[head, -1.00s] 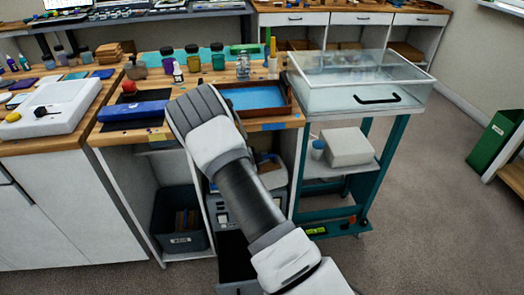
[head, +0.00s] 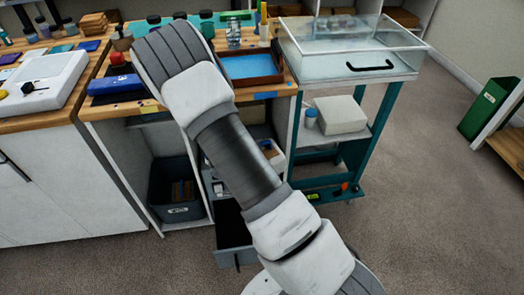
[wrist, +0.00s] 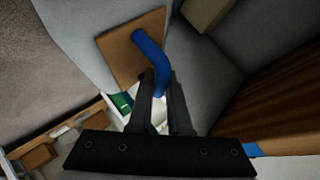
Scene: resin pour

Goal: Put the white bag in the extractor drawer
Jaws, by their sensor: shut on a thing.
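My gripper (wrist: 161,84) shows in the wrist view, its dark fingers shut on a bent blue handle (wrist: 149,50). The handle stands against a square brown plate (wrist: 120,42), with pale grey surfaces around it. These may be the white bag, but the close view does not settle it. In the head view my arm hides the gripper. A white thing with a brown patch (head: 278,158) shows just right of my arm, partly hidden; it may be the bag. The extractor drawer seems to be the dark grey open drawer (head: 236,257) low under the bench, partly behind my arm.
The workbench carries a wooden tray with blue inside (head: 284,68). A teal cart (head: 385,125) stands to the right, with a white box (head: 341,114) on its shelf. A dark bin (head: 178,210) sits under the bench. The carpet in front is clear.

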